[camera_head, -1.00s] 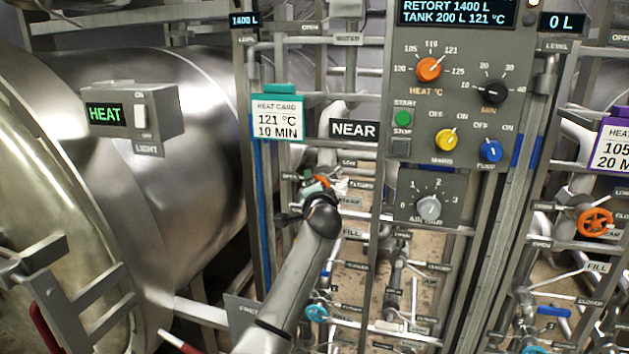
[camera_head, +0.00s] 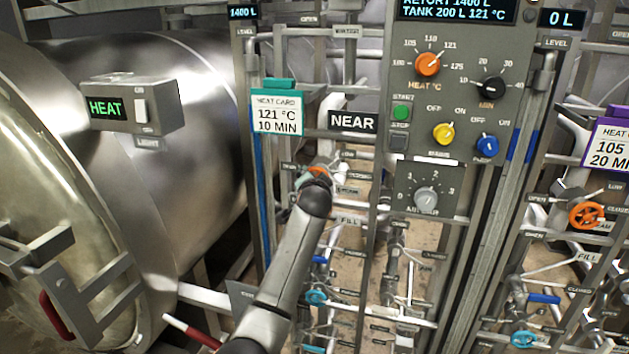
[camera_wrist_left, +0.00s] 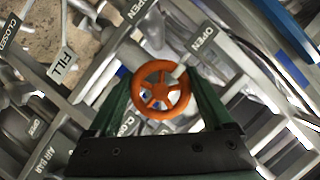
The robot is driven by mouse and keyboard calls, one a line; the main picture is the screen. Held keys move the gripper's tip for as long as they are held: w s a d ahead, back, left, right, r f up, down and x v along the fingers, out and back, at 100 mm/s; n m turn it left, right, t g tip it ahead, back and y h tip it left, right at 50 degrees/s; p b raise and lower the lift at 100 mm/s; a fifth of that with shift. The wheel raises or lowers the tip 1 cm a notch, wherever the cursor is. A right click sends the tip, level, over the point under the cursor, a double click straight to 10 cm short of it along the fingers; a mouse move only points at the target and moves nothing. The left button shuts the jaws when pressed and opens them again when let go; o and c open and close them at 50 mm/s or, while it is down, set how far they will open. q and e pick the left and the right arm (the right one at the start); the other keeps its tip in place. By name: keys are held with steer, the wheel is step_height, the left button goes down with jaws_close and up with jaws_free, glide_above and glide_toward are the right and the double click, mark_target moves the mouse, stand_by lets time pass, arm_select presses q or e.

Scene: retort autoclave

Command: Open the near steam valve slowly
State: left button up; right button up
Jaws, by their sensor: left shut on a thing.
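The near steam valve has a small orange spoked handwheel (camera_wrist_left: 160,90), seen face-on in the left wrist view. My left gripper (camera_wrist_left: 158,88) is shut on it, with one dark green finger on each side of the rim. In the head view my left arm reaches up to the wheel (camera_head: 319,172), just below the NEAR sign (camera_head: 353,121). There my gripper and wrist cover most of the wheel. My right gripper is not in view.
The NEAR rack is crowded with pipes, small labels and a light blue handwheel (camera_head: 315,297) lower down. A grey control panel (camera_head: 398,50) stands to the right. Another orange handwheel (camera_head: 587,215) is at far right. The steel retort (camera_head: 150,100) with its HEAT box (camera_head: 135,105) fills the left.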

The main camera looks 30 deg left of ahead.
arm_select(q)
steer(key=shift+f, duration=0.1)
steer(key=o, duration=1.1)
steer(key=shift+o, duration=0.2)
steer(key=b+v, duration=0.1)
steer(key=v, duration=1.1)
steer(key=shift+s+d+b, duration=0.15)
steer(key=shift+s+b, duration=0.1)
steer(key=shift+b, duration=0.05)
